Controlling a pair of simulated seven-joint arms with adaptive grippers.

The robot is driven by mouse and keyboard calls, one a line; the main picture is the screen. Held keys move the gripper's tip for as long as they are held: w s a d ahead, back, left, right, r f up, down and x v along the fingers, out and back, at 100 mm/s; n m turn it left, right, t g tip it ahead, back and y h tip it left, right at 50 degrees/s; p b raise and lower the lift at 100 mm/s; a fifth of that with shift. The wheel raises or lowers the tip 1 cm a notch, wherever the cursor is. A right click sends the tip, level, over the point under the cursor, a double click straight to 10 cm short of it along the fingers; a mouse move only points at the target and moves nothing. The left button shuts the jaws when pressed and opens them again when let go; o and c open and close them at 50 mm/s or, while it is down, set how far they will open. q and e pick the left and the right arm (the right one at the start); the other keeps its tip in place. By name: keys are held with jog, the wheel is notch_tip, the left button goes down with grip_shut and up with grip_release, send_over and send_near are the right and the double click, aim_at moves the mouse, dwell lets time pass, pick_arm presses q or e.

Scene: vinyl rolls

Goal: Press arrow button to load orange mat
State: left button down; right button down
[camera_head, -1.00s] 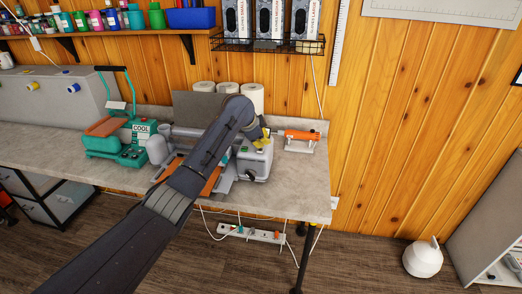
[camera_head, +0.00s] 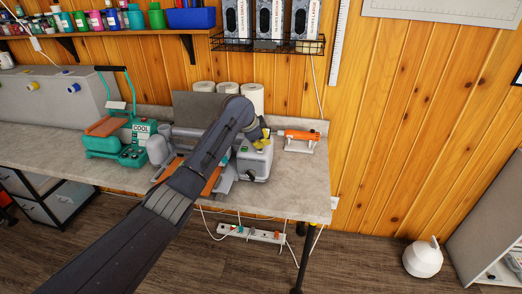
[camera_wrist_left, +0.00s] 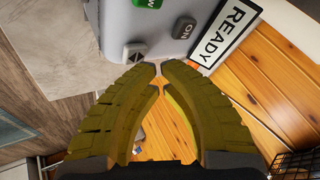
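The grey-white machine (camera_head: 255,161) stands on the worktop near its right end. In the left wrist view its panel (camera_wrist_left: 80,35) has a grey arrow button (camera_wrist_left: 134,53), a dark ON button (camera_wrist_left: 183,27), a green button (camera_wrist_left: 148,3) and a READY sign (camera_wrist_left: 226,33). My left gripper (camera_wrist_left: 158,66) is shut and empty, its yellow fingertips together just beside the arrow button; I cannot tell whether they touch it. In the head view the left gripper (camera_head: 262,142) is over the machine's top. The orange mat (camera_head: 211,181) shows partly behind my arm. My right gripper is out of view.
A teal press marked COOL (camera_head: 125,140) stands left of the machine. An orange tool on a stand (camera_head: 300,137) is to its right. White rolls (camera_head: 252,97) stand behind. Bare worktop (camera_head: 295,190) lies at the front right.

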pick_arm(q)
jog(key=shift+f, duration=0.6)
dwell(0.7)
jog(key=shift+r, duration=3.75)
